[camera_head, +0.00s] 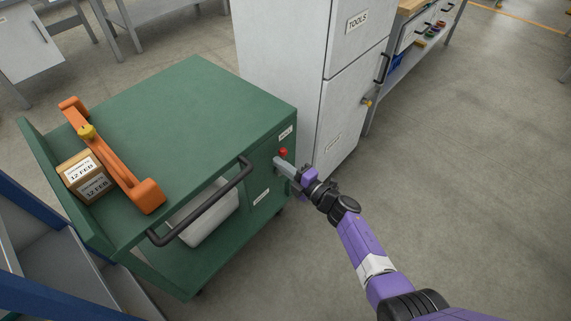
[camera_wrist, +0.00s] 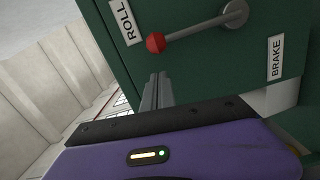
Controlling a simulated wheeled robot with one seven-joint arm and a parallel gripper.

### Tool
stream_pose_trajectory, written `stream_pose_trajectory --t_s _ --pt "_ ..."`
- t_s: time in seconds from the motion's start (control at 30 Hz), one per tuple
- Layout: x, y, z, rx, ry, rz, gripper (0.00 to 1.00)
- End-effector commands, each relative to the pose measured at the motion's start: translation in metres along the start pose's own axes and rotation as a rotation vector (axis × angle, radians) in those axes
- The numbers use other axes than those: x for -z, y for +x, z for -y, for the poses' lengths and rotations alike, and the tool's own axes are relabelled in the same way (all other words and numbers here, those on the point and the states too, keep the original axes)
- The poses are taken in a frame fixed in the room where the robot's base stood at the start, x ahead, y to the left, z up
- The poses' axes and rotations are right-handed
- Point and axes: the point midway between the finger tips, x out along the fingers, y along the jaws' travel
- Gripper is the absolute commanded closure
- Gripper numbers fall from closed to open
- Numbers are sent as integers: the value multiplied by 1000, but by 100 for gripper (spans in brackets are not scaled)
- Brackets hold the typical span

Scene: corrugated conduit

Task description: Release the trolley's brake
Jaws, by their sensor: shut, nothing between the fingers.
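The green trolley (camera_head: 190,100) stands at left with a black push handle (camera_head: 205,200). On its end panel is a brake lever with a red knob (camera_head: 283,152). In the wrist view the lever's grey shaft (camera_wrist: 195,28) runs from a round pivot to the red knob (camera_wrist: 155,43), which lies beside the ROLL label (camera_wrist: 125,20). The BRAKE label (camera_wrist: 275,58) is on the other side of the pivot, away from the knob. My gripper (camera_head: 277,162) is shut and empty, close to the panel. Its fingertips (camera_wrist: 157,90) are just below the knob in the wrist view; contact is unclear.
An orange tool (camera_head: 115,160) and a labelled cardboard box (camera_head: 82,177) lie on the trolley top. A white bin (camera_head: 205,215) is on the lower shelf. A grey TOOLS cabinet (camera_head: 300,60) stands close behind the trolley. The floor at right is clear.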

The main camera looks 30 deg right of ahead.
Motion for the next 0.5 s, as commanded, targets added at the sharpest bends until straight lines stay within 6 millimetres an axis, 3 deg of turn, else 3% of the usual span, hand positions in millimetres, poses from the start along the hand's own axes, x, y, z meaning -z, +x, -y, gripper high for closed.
stream_pose_trajectory --t_s 0.07,0.3,0.5 --pt "12 5 -2 0 0 -6 100" --pt "10 -47 -2 2 1 -3 100" --pt "10 -79 -1 2 1 -5 100"
